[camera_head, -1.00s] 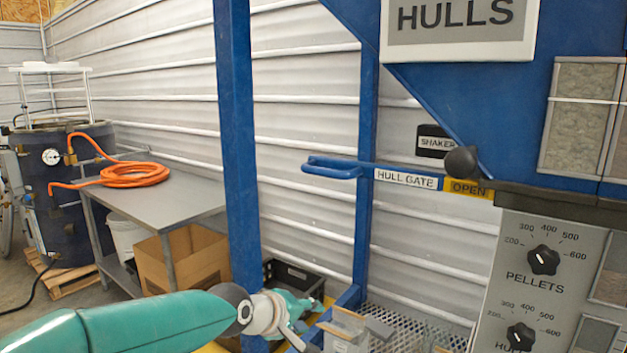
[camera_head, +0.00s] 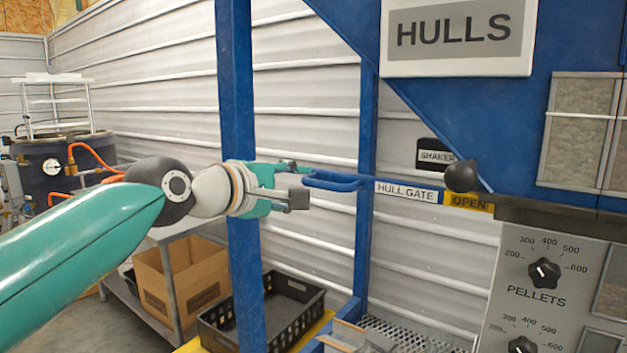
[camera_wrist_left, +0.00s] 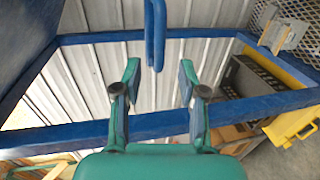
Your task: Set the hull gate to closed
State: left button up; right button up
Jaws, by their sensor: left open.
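The hull gate is a flat blue bar with a looped blue handle (camera_head: 333,181) at its left end. A white "HULL GATE" label (camera_head: 405,191) and a yellow "OPEN" label (camera_head: 468,202) show along it, and a black ball knob (camera_head: 461,177) sits near the right. My left gripper (camera_head: 302,182) is open just left of the handle, its fingers pointing right at it. In the left wrist view the handle (camera_wrist_left: 155,35) stands ahead of and between the two open fingers (camera_wrist_left: 158,92), touching neither. My right gripper is not in view.
A blue upright post (camera_head: 238,120) stands behind my left wrist, and a second post (camera_head: 367,150) stands behind the bar. The blue hopper with a HULLS sign (camera_head: 455,65) fills the right. A black crate (camera_head: 285,318) and a cardboard box (camera_head: 180,280) sit below.

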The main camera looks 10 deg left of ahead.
aim_at(319, 185)
pick_arm(q)
jog(key=p+x, duration=0.2)
jog(key=x, duration=0.6)
jog(key=shift+w+d, duration=0.15)
jog(key=shift+w, duration=0.15)
grip_shut()
